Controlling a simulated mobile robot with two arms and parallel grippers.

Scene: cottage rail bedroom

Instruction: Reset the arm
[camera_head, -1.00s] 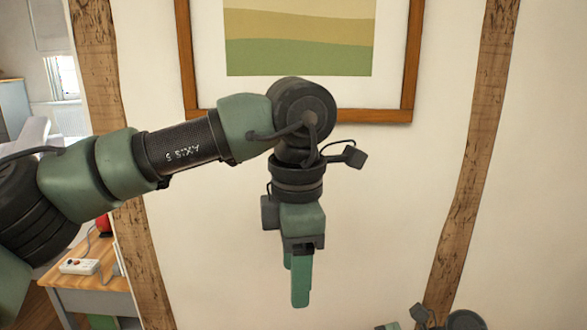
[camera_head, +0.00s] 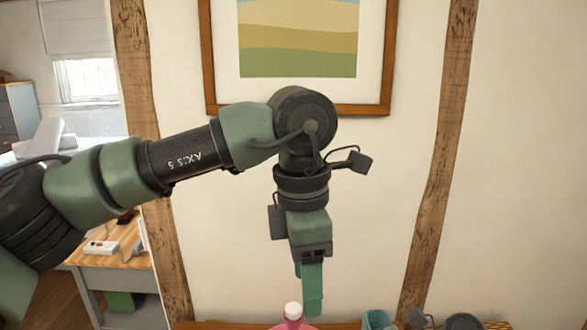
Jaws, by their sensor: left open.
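My left arm comes in from the left and bends down at the wrist. My left gripper (camera_head: 312,290) hangs pointing down in front of the white wall, its green fingers seen nearly edge-on. It is open, and nothing shows between the fingers. Just below the fingertips is the white top of a pink item (camera_head: 293,317); whether they touch cannot be told. A small dark and green part at the bottom right edge may belong to my right arm; no right gripper can be made out.
A wooden surface edge (camera_head: 215,325) runs along the bottom, with a teal container (camera_head: 376,319) on it. A framed picture (camera_head: 298,40) hangs behind the arm between timber posts. At left a wooden-topped desk (camera_head: 120,257) holds a white power strip (camera_head: 101,247).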

